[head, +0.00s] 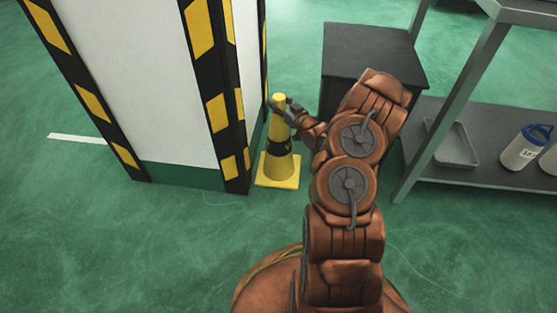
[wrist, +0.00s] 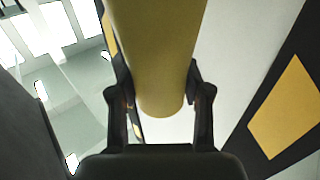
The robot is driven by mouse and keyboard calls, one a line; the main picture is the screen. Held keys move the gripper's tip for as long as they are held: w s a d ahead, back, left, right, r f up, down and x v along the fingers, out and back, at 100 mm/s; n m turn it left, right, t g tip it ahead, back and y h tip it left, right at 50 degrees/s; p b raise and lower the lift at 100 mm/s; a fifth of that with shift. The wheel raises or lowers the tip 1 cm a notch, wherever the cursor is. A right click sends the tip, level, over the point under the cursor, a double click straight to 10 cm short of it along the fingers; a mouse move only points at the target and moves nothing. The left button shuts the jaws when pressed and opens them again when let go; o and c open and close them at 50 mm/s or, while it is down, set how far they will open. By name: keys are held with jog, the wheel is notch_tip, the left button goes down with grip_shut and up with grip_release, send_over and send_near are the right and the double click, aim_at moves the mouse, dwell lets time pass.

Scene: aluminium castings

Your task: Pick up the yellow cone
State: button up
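The yellow cone (head: 278,160) stands upright on the green floor beside the striped pillar in the head view. It has a square yellow base and a dark band round its middle. My gripper (head: 283,108) is at the cone's upper part, below its tip, reaching in from the right. In the wrist view the cone (wrist: 158,60) fills the space between the two dark fingers of my gripper (wrist: 160,85). The fingers press close on both its sides, shut on it. The cone's base is out of the wrist view.
A white pillar (head: 130,75) with yellow-black striped edges stands close on the cone's left. A dark box-like cabinet (head: 372,55) stands behind my arm. Front floor left is clear.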

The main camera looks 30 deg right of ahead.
grip_shut()
jog(key=shift+r, duration=0.1)
dwell(0.4)
